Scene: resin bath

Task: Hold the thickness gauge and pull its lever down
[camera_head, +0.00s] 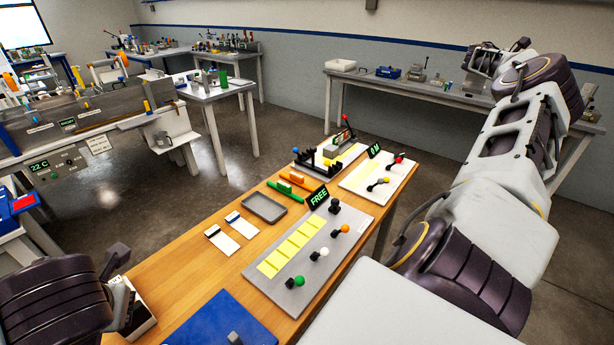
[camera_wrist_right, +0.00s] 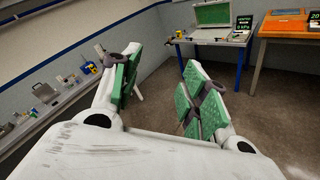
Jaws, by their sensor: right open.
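I cannot tell for sure which thing is the thickness gauge. A small device with a red-tipped lever (camera_head: 345,133) stands at the far end of the wooden table, lever up. A small grey device (camera_head: 417,74) on the back bench is too small to make out. My right arm reaches over the right side to the back bench. My right gripper (camera_wrist_right: 160,80) is open in the right wrist view, green pads apart, nothing between them.
The wooden table (camera_head: 178,270) holds a grey tray (camera_head: 265,208), a panel with coloured knobs (camera_head: 335,255) and a blue mat (camera_head: 222,322). The back bench (camera_head: 450,95) runs along the wall. An open green case (camera_wrist_right: 213,14) lies on a far table. Floor between tables is clear.

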